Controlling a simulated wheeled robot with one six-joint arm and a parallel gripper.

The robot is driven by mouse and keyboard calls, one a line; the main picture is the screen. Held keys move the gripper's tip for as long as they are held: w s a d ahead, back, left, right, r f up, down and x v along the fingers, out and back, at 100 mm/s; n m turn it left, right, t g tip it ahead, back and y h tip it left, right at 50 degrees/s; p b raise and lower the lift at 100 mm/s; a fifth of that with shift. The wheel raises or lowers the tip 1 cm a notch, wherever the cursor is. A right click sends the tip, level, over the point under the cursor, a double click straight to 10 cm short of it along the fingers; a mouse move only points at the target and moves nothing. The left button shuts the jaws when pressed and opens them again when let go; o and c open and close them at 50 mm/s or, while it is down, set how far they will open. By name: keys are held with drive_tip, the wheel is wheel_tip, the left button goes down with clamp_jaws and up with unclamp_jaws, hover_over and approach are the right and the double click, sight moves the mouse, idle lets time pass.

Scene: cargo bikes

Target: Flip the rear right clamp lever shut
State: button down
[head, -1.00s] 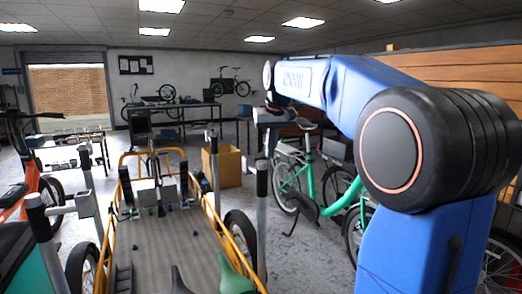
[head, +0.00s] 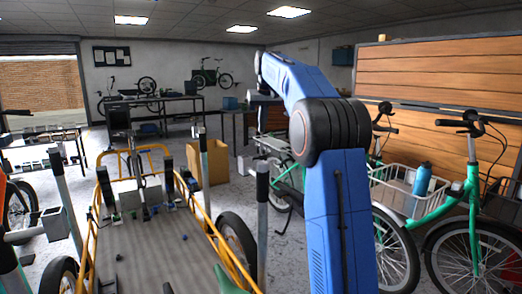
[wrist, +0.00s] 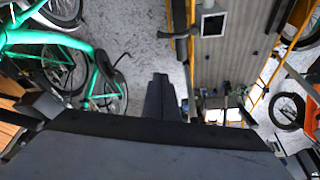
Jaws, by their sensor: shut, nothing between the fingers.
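The cargo bike's flat grey bed (head: 160,255) with yellow-orange rails runs through the lower left of the head view. Grey posts with black tops stand around it; the near right post (head: 262,225) is beside the right wheel. I cannot tell for sure that this is the rear right clamp lever. My gripper (wrist: 160,82) is shut and empty, apart from the bar and below it in the wrist picture.
Green bikes (head: 460,205) stand to the right, one with a pale basket (head: 400,190) and blue bottle (head: 423,178). A cardboard box (head: 208,163) lies beyond the bed. Workbenches (head: 165,108) line the back. Some floor between bed and bikes is clear.

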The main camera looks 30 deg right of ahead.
sight(266, 156)
wheel_tip(266, 156, down, 10)
drive_tip(key=shift+s+f, duration=0.2)
drive_tip(key=shift+f, duration=0.05)
idle(0.8)
drive_tip(key=shift+s, duration=0.1)
idle(0.4)
drive_tip(key=s+m, duration=0.1)
drive_tip(key=m, duration=0.1)
drive_tip(key=s+m+h, duration=0.1)
drive_tip(key=m, duration=0.1)
drive_tip(key=shift+s+m+g, duration=0.2)
drive_tip(key=shift+m+g, duration=0.1)
drive_tip(key=s+m, duration=0.1)
drive_tip(key=m, duration=0.1)
drive_tip(key=s+a+m+g+h, duration=0.1)
drive_tip(key=m, duration=0.2)
drive_tip(key=s+a+m+g+h, duration=0.1)
drive_tip(key=s+m, duration=0.1)
drive_tip(key=m, duration=0.1)
drive_tip(key=shift+w+a, duration=0.1)
drive_tip(key=shift+w, duration=0.15)
